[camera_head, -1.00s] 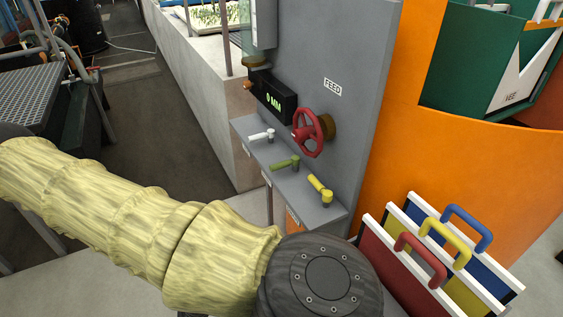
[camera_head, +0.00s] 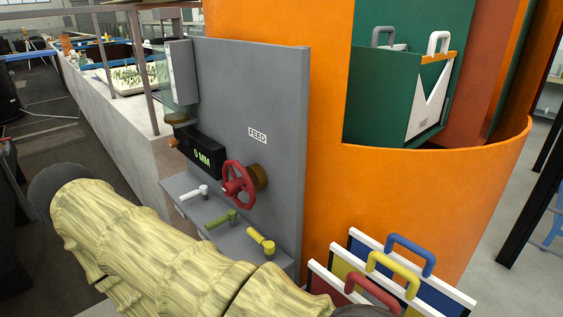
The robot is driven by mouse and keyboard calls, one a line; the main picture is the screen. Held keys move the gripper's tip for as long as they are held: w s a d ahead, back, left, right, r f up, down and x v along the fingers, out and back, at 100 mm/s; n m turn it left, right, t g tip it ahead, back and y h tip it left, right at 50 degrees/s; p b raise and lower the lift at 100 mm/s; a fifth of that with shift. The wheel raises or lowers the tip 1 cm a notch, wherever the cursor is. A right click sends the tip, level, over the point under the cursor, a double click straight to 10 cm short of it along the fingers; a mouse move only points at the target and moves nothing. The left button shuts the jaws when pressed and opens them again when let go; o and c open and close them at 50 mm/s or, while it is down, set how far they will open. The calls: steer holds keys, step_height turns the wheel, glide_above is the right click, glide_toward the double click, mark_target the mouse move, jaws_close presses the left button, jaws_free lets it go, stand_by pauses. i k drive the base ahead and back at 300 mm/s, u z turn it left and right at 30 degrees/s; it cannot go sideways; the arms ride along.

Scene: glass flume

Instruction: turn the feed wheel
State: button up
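The red feed wheel (camera_head: 238,184) stands on a brown hub on the grey panel (camera_head: 285,95), below a white label reading FEED (camera_head: 257,135). A black display (camera_head: 198,152) left of the wheel reads 0 MM in green. My arm, in a pale yellow ribbed cover, crosses the lower left of the head view, in front of and below the panel. My gripper is outside the view, so its opening and any contact cannot be seen.
White (camera_head: 194,192), olive (camera_head: 221,219) and yellow (camera_head: 262,240) lever handles sit on the ledge below the wheel. Boards with blue (camera_head: 410,252), yellow and red handles stand at lower right. A curved orange wall (camera_head: 400,185) with a green bin (camera_head: 385,105) rises to the right.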

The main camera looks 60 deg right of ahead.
mark_target(231, 188)
steer(key=z, duration=0.25)
steer(key=k, duration=0.9)
steer(key=z, duration=0.05)
